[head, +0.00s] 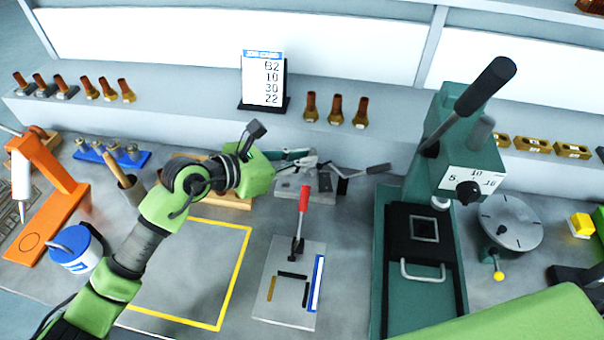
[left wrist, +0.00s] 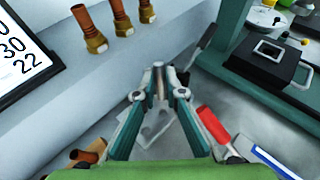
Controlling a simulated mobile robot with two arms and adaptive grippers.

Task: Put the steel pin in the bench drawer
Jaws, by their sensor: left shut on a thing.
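My left gripper (head: 306,160) reaches in over the back of the bench, above a grey clamp fixture (head: 292,190). In the left wrist view the fingertips (left wrist: 158,92) close on a small grey steel pin (left wrist: 158,76), of which only the upper end shows between them. In the head view the pin is too small to tell from the fingers. I cannot make out the bench drawer in either view. My right gripper is not in view.
A red-handled toggle clamp plate (head: 273,297) stands in front of the gripper. A green press (head: 390,285) with a black handled block (head: 401,245) is to its right. A yellow-outlined area (head: 178,290) at left is mostly clear. Brass fittings (head: 336,110) line the shelf behind.

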